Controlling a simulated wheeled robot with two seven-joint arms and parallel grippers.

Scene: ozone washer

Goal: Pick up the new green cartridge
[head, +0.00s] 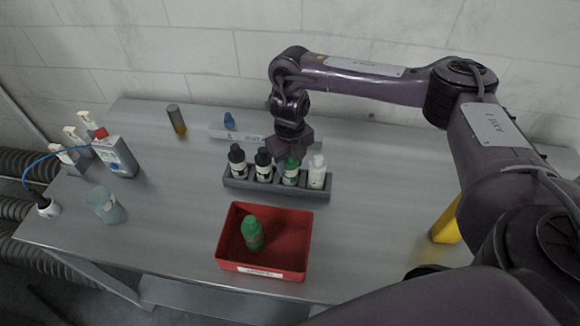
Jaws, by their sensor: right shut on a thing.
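The fingertips are small and dark here, partly hidden by the wrist. A second green cartridge (252,233) stands a little tilted inside the red bin (301,240) in front of the rack. My left gripper does not show.
The grey rack (318,191) also holds two black-capped bottles (237,160) and a white bottle (317,172). A yellow object (446,224) is at right. Table between jar and bin is clear.

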